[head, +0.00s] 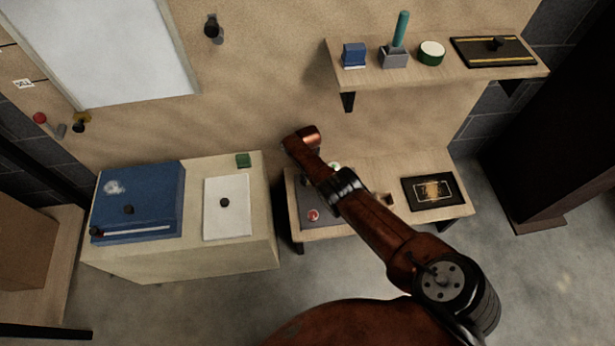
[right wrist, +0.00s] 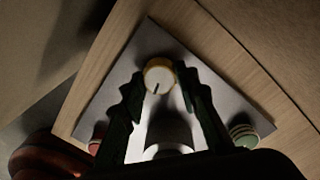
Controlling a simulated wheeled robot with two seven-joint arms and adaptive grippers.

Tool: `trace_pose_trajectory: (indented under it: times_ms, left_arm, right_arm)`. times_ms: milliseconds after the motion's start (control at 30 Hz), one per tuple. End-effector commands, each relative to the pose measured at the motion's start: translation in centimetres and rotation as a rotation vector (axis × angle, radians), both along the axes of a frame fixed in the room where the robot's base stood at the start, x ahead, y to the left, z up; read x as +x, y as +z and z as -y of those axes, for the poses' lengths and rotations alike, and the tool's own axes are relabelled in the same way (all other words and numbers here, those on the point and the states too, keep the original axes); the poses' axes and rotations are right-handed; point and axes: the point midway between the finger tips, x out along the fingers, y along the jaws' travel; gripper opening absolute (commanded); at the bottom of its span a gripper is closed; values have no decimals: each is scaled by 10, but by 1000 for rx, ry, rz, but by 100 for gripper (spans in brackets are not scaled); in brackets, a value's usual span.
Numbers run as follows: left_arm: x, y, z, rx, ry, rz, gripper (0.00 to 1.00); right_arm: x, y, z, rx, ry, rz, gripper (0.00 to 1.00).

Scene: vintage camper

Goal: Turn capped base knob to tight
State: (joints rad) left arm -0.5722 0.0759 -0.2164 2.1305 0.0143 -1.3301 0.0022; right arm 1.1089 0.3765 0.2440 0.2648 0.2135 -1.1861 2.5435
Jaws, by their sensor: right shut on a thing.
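The round knob (right wrist: 158,76), with a white face and gold rim, stands on a grey plate (right wrist: 198,70) in the right wrist view. A short dark mark on its face points down toward the camera. My right gripper (right wrist: 160,84) has its dark fingers on either side of the knob and is shut on it. The grey plate also shows in the head view (head: 312,198), but my right arm hides the knob and gripper there. My left gripper is in neither view.
A red knob (right wrist: 97,138) and a green-and-white striped knob (right wrist: 243,134) flank the fingers. A pale cylinder (right wrist: 170,130) stands between the fingers, nearer the camera. A dark panel (head: 434,192) lies right of my arm; a shelf (head: 440,78) hangs above.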

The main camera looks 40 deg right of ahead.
Motion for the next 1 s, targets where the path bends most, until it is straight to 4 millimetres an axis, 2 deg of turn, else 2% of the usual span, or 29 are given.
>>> trace_pose_trajectory:
  times_ms: [33,600,633,867,1000]
  left_arm:
    - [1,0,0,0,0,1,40]
    - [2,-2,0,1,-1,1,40]
    - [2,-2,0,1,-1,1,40]
    - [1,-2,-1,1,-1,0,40]
    - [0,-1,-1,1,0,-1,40]
  right_arm:
    - [-6,-3,1,0,-14,-13,4]
    - [-7,-3,2,-2,-42,-16,4]
    - [-7,-3,2,-2,-42,-16,30]
    - [-3,-2,0,-1,-41,-8,46]
    - [-2,-1,0,0,-40,-6,46]
